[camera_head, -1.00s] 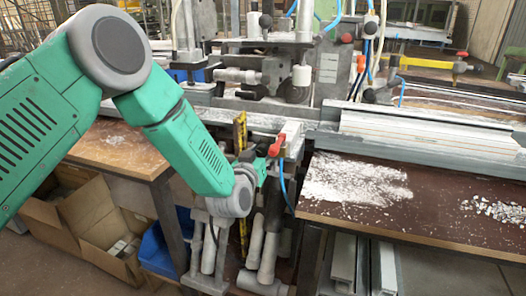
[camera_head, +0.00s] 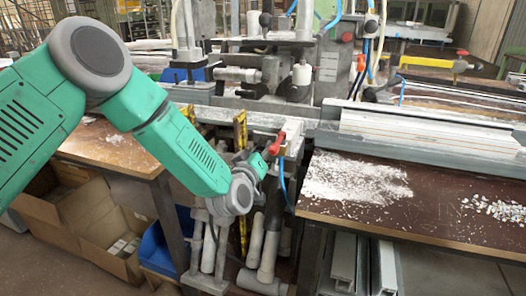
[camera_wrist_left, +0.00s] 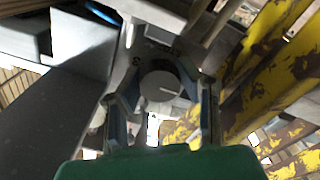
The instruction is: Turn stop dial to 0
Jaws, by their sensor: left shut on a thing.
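The stop dial (camera_wrist_left: 160,84) is a round grey knob with a thin line across its face. It shows in the left wrist view between the two fingers of my left gripper (camera_wrist_left: 163,98), which are shut on its sides. In the head view my left gripper (camera_head: 262,163) is at the front of the clamp bench, just below a red lever (camera_head: 278,143). The dial cannot be made out there. My right gripper is not in view.
Yellow scale bars (camera_head: 241,130) stand close beside the gripper. A blue hose (camera_head: 283,185) hangs to its right. Grey pipes (camera_head: 255,240) are below. A brown table (camera_head: 420,225) with white shavings lies right; cardboard boxes (camera_head: 95,225) stand lower left.

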